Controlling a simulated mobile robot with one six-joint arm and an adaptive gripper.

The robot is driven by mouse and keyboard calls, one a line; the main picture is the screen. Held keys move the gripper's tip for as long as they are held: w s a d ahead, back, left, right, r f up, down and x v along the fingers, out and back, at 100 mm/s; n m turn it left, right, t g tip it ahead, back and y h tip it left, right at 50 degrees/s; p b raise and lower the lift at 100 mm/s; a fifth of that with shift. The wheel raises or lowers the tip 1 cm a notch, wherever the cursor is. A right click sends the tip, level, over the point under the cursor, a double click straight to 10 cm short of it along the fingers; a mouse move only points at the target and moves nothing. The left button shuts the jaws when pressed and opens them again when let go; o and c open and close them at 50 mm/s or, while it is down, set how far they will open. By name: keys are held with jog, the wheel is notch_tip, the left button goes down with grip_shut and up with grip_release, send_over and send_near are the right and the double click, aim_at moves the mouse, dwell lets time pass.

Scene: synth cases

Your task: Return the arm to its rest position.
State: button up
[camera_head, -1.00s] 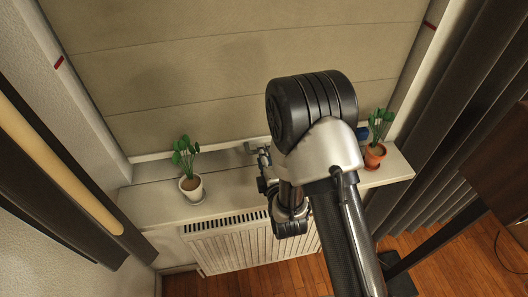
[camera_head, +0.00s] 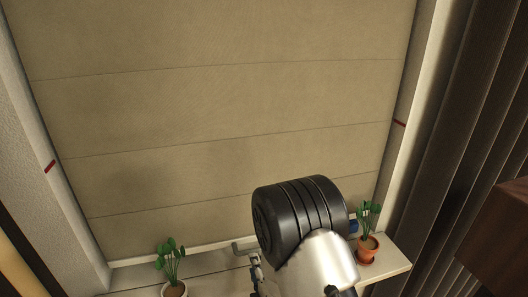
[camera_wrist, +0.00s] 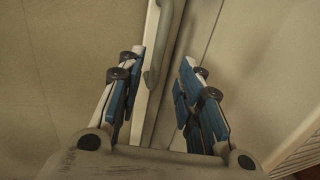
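My arm reaches toward the windowsill in the head view, and its thick black joint hides most of my gripper there. In the wrist view my gripper (camera_wrist: 162,58) is open, its two blue-padded fingers apart with nothing clamped between them. A grey handle (camera_wrist: 163,45) on a pale bar shows in the gap between the fingertips. I cannot tell how far beyond the tips it is. The handle also shows in the head view (camera_head: 240,247), just left of my arm.
A beige blind (camera_head: 220,110) hangs above the windowsill (camera_head: 215,263). A plant in a white pot (camera_head: 174,289) stands left of my arm, and one in a terracotta pot (camera_head: 367,250) stands close on its right. Dark curtains (camera_head: 455,150) and a brown box-like piece (camera_head: 500,235) are farther right.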

jog(key=s+d+r+m+g+h, duration=0.1)
jog(key=s+d+r+m+g, duration=0.15)
jog(key=d+r+m, duration=0.35)
jog(key=s+d+r+m+g+h, duration=0.1)
jog(key=d+r+m+g+h, duration=0.15)
jog(key=r+m, duration=0.35)
jog(key=s+d+r+m+g, duration=0.1)
jog(key=s+d+r+m, duration=0.1)
jog(key=s, duration=0.5)
jog(key=s+d+r+m+g, duration=0.2)
jog(key=s+d+r+m, duration=0.1)
jog(key=s, duration=0.5)
jog(key=s+d+r+m+g, duration=0.2)
jog(key=s+r+m, duration=0.1)
jog(key=s, duration=0.5)
jog(key=shift+s+d+m+h, duration=0.2)
jog(key=shift+m+h, duration=0.15)
jog(key=shift+m, duration=0.05)
jog(key=shift+a, duration=0.1)
